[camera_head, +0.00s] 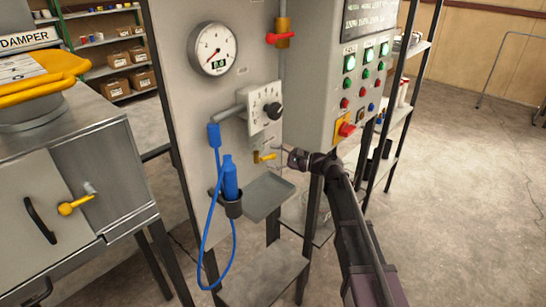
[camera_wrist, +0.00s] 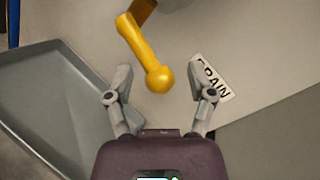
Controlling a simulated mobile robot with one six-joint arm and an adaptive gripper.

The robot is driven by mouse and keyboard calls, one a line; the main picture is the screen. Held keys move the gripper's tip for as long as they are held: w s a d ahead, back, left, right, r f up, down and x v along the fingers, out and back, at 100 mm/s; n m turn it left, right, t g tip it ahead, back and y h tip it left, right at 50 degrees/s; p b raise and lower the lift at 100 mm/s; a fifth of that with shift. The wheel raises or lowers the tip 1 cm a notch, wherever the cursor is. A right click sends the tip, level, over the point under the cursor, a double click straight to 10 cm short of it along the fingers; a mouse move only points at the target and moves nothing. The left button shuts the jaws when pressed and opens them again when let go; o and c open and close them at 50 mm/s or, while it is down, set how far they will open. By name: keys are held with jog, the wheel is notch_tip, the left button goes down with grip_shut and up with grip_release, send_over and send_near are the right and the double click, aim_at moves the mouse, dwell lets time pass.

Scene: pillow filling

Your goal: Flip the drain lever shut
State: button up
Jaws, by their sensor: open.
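The drain lever (camera_head: 264,157) is a small yellow handle on the grey panel, below the dial box. In the wrist view the lever (camera_wrist: 145,52) slants down from a brass-brown fitting to a round knob end. A white label (camera_wrist: 213,79) beside it ends in "RAIN", its first letter partly hidden by a finger. My gripper (camera_wrist: 160,92) is open, with the lever's knob between and just beyond its fingertips; I cannot tell whether they touch it. In the head view my gripper (camera_head: 282,156) is just right of the lever.
A grey tray (camera_head: 268,197) juts out below the lever. A blue nozzle (camera_head: 230,178) sits in a holder to the left, its blue hose (camera_head: 207,235) hanging down. A button panel (camera_head: 366,75) is above my arm. A red-handled valve (camera_head: 284,37) is higher up.

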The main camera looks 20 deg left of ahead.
grip_shut()
dwell(0.3)
jog(key=shift+r, duration=0.15)
jog(key=shift+r+n+h+p, duration=0.3)
jog(key=shift+r+n+p, duration=0.3)
jog(key=shift+p, duration=0.6)
jog(key=shift+w+r+n+h+p, duration=0.1)
jog(key=shift+n+h+p, duration=0.3)
jog(key=shift+n+p, duration=0.35)
grip_release()
